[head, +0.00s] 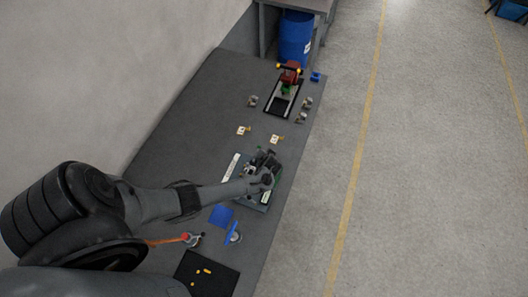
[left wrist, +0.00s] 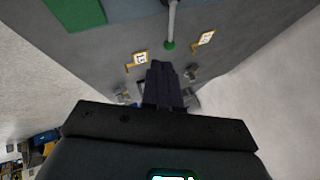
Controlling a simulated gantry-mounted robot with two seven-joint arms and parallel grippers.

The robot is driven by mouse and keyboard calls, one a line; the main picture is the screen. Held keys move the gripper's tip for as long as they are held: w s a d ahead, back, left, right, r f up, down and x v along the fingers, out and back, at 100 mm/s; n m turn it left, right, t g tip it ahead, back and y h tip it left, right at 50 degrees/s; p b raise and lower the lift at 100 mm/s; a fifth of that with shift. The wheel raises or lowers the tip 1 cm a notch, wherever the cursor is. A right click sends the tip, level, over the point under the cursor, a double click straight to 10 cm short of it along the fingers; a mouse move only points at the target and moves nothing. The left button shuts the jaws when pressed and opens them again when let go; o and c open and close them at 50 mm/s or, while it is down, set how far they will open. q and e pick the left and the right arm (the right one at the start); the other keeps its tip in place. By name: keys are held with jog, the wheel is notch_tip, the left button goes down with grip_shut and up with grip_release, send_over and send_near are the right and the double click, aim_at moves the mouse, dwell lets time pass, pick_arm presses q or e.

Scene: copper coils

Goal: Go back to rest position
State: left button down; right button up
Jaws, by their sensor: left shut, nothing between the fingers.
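My left arm comes in from the left in the head view. My left gripper (head: 264,160) is above the flat board (head: 250,202) with parts on it near the middle of the grey table. In the left wrist view the dark fingers of my left gripper (left wrist: 160,66) are together with nothing between them. Whether the gripper touches anything below cannot be told. My right gripper is not in view. No copper coils can be made out clearly.
The grey table (head: 165,130) holds two small yellow-edged cards (head: 243,131), a black-framed fixture (head: 282,105) with red and green parts, a blue square (head: 221,215) and a black mat (head: 207,278). A blue barrel (head: 295,40) stands behind. The table's left side is clear.

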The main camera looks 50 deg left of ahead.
pick_arm(q)
jog(key=shift+s+d+r, duration=0.1)
jog(key=shift+d+r, duration=0.1)
jog(key=shift+r, duration=0.05)
dwell(0.4)
jog(key=s+d+r+m+h, duration=0.15)
jog(key=s+d+h, duration=0.25)
jog(key=d, duration=0.7)
jog(key=s+d+r+m+h, duration=0.1)
jog(key=s+d+r, duration=0.4)
jog(key=r, duration=0.6)
jog(key=s+d+r+m+h, duration=0.2)
jog(key=s+d+r, duration=0.3)
jog(key=s+r, duration=0.5)
notch_tip(320, 180, up, 2)
jog(key=shift+s+d+r+m, duration=0.1)
jog(key=shift+s+d+m, duration=0.15)
jog(key=shift+m, duration=0.5)
